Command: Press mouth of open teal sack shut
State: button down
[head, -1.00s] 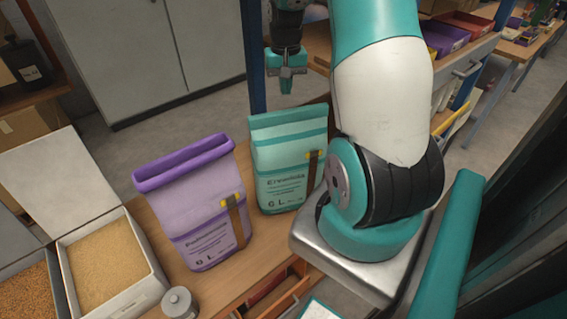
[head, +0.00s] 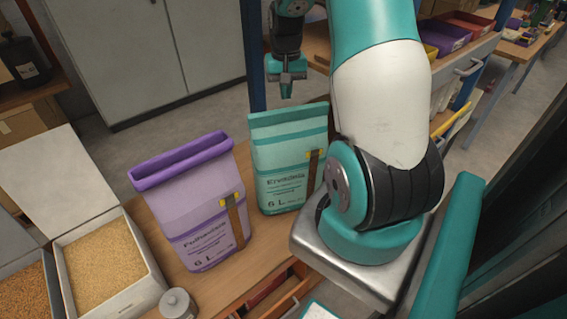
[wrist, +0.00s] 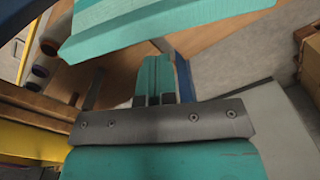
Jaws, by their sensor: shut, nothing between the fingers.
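The teal sack (head: 284,170) stands upright on the wooden bench, with a brown strap and yellow clip on its front. In the wrist view the upper part of the teal sack (wrist: 165,24) fills the top of the picture. My gripper (head: 287,93) is shut and empty, beyond and just above the sack's top edge, apart from it in the head view. In the wrist view my gripper (wrist: 155,68) points toward the sack's edge.
A purple sack (head: 200,215) with a rolled top stands left of the teal one. A grain bin (head: 105,265) and a small grey canister (head: 178,303) are at the left. My arm stands close at the right. A blue post (head: 254,60) rises behind the teal sack.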

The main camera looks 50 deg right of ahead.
jog(key=shift+s+f+b, duration=0.1)
jog(key=shift+f+b, duration=0.5)
jog(key=shift+f, duration=0.4)
dwell(0.6)
jog(key=shift+r, duration=0.1)
notch_tip(320, 180, up, 9)
jog(key=p, duration=0.7)
jog(key=shift+p, duration=0.35)
jog(key=a+r+n+t+y+b, duration=0.15)
jog(key=a+n+b, duration=0.5)
jog(key=a, duration=1.55)
jog(key=s+a+n+g+y+b, duration=0.1)
jog(key=s+a+n+b, duration=0.3)
jog(key=s+a+n, duration=0.5)
jog(key=s+a+y, duration=0.1)
jog(key=s+a, duration=0.5)
jog(key=a, duration=0.2)
jog(key=shift+s+a+y+b, duration=0.2)
jog(key=shift+a+y+b, duration=0.1)
jog(key=shift+a+y, duration=0.05)
